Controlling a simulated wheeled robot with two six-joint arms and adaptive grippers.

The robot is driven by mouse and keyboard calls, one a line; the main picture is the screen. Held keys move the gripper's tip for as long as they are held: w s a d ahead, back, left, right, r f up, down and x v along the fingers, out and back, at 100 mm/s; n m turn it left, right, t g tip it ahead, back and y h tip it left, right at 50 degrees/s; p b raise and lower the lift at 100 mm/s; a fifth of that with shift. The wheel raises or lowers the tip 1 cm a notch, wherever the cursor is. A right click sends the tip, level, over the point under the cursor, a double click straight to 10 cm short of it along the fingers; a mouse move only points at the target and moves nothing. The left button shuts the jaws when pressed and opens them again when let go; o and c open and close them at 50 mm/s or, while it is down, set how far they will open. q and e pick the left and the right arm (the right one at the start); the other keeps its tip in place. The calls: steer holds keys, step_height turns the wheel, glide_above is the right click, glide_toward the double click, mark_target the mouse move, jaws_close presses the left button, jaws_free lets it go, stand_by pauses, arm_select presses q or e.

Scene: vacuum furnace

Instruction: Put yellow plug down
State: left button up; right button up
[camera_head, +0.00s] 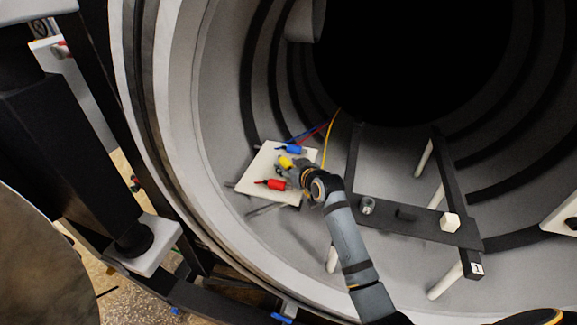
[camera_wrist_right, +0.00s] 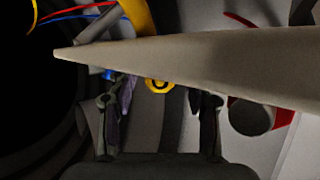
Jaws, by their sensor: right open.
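The yellow plug (camera_head: 286,162) is on a white plate (camera_head: 258,165) inside the furnace chamber, between a blue plug (camera_head: 293,149) and a red plug (camera_head: 275,184). My right gripper (camera_head: 297,171) is just right of the yellow plug. In the right wrist view, its two fingers (camera_wrist_right: 158,104) are open, with the yellow plug (camera_wrist_right: 158,86) showing between and beyond them. A pale bar (camera_wrist_right: 190,65) crosses in front and hides part of the plug. Contact between fingers and plug cannot be told. My left gripper is not in view.
A yellow cable (camera_head: 329,140) and blue and red cables run from the plugs' area to the chamber's back. A dark frame (camera_head: 410,222) with white rods stands to the right of my right arm. The round chamber rim (camera_head: 165,170) curves around the left.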

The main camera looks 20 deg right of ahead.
steer(key=shift+r, duration=0.1)
steer(key=b+v, duration=0.2)
steer(key=v, duration=1)
steer(key=shift+r, duration=0.2)
steer(key=shift+f, duration=0.1)
